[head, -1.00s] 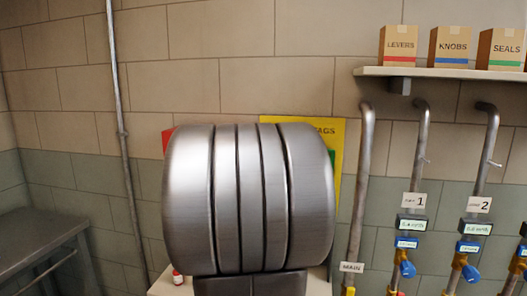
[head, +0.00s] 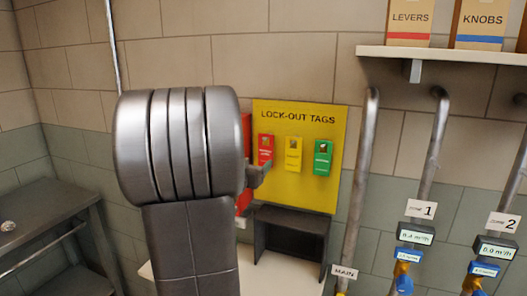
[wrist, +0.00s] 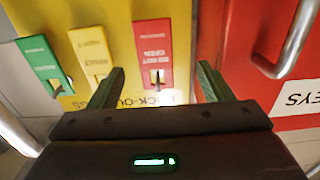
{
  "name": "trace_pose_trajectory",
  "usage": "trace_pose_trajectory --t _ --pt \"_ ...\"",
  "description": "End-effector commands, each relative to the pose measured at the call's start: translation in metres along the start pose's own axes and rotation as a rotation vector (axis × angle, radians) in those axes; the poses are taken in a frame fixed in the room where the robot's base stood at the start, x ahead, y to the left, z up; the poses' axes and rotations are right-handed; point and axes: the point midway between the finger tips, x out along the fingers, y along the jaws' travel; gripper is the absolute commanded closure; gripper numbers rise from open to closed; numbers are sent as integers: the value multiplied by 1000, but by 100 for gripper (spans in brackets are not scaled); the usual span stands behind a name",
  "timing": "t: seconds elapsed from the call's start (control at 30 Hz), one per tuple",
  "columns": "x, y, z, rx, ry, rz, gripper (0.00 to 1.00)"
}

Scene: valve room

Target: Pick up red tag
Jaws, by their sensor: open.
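The red tag (head: 265,150) hangs on the yellow lock-out tags board (head: 300,196), left of the yellow tag (head: 293,154) and the green tag (head: 322,157). My gripper (head: 261,172) shows only partly in the head view, beside the red tag's lower end; my arm hides the rest. In the wrist view the board appears upside down, and the red tag (wrist: 152,50) lies between and beyond the two fingers of my gripper (wrist: 160,75). The fingers are apart with nothing between them. I cannot tell the exact distance to the tag.
A red box marked KEYS (wrist: 235,50) with a metal handle (wrist: 292,45) is close beside the board. A dark open stand (head: 290,217) is below the board. Pipes (head: 358,190) run to the right, under a shelf (head: 440,55). A dark bench (head: 45,220) is at left.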

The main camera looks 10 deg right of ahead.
Motion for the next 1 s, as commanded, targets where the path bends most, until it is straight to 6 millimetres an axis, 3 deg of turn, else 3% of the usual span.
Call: trace_pose_trajectory --t 0.1,0.37,0.63,0.97,1.0 --pt "19 0 0 1 -1 1 27" --pt "38 2 0 -1 -1 1 27" --pt "76 7 1 1 -1 0 27" --pt "83 7 2 1 -1 -1 27" --pt "83 7 2 1 -1 -1 33"
